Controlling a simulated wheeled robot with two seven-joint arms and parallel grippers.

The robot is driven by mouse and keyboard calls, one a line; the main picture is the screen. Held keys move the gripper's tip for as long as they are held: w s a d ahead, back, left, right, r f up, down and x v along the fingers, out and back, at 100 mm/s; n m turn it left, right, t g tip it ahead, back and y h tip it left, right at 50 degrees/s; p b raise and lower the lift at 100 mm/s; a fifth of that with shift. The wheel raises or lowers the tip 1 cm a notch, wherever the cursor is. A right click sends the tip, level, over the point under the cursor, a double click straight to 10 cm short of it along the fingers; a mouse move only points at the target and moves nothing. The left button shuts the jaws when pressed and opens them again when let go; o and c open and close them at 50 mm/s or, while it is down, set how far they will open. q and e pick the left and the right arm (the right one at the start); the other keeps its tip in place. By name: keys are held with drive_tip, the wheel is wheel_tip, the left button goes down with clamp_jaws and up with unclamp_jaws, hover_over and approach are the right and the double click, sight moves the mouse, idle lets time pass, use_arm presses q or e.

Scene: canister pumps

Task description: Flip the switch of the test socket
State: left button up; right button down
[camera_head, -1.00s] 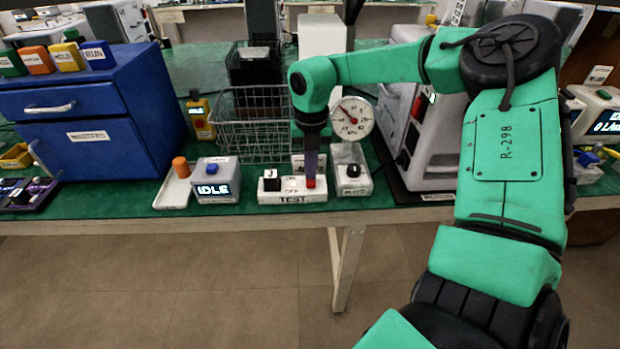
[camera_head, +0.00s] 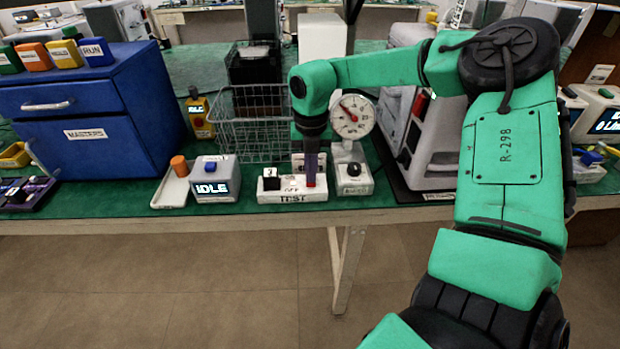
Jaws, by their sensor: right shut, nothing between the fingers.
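The test socket (camera_head: 292,196) is a white block labelled TEST near the front edge of the table. A black socket piece sits on its left part, and ON and OFF marks show in its middle. The red switch (camera_head: 310,183) is on its right part, mostly hidden by my gripper. My right gripper (camera_head: 311,180) is shut and points straight down, its purple-grey fingers at the red switch. Whether the fingertips touch it I cannot tell. My left gripper is not in view.
A grey box reading IDLE (camera_head: 213,181) and a white tray with an orange-capped item (camera_head: 172,190) stand left of the socket. A knob box (camera_head: 353,178) and a dial gauge (camera_head: 352,117) stand right. A wire basket (camera_head: 252,125) is behind; a blue cabinet (camera_head: 90,110) is far left.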

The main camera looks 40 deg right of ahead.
drive_tip(key=shift+s+f, duration=0.1)
drive_tip(key=shift+f, duration=0.2)
drive_tip(key=shift+r+p, duration=1.9)
drive_tip(key=shift+r, duration=1.65)
drive_tip(key=shift+f, duration=0.1)
